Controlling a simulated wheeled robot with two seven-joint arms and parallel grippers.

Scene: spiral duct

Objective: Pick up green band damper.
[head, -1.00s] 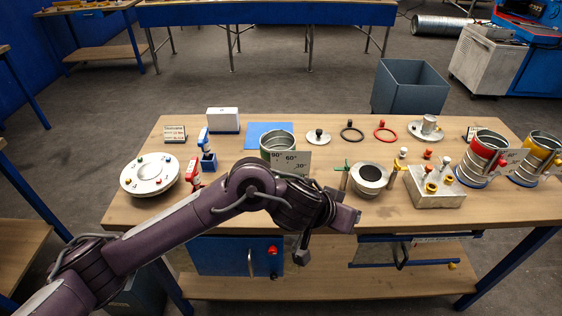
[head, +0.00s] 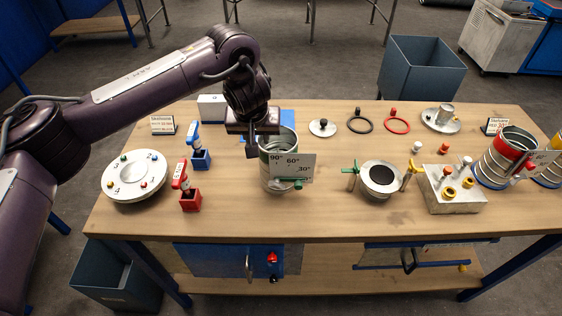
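The green band damper (head: 276,178) is a grey metal cylinder standing upright on the bench, left of its middle. An angle card marked 90°, 60°, 30° is on its front, with a green lever at the card's lower edge. My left gripper (head: 259,143) points down at the damper's upper left rim. One finger shows just left of the rim; the gripper looks open, with nothing held, though the far finger is mostly hidden. I cannot tell whether it touches the rim. My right gripper is out of view.
A red-banded damper (head: 505,160) stands at the right. A round ported plate (head: 134,177), a blue clamp stand (head: 201,160) and a red one (head: 189,200) are left. A ring fitting (head: 381,180) with green and yellow posts stands right of the damper. The front edge is fairly clear.

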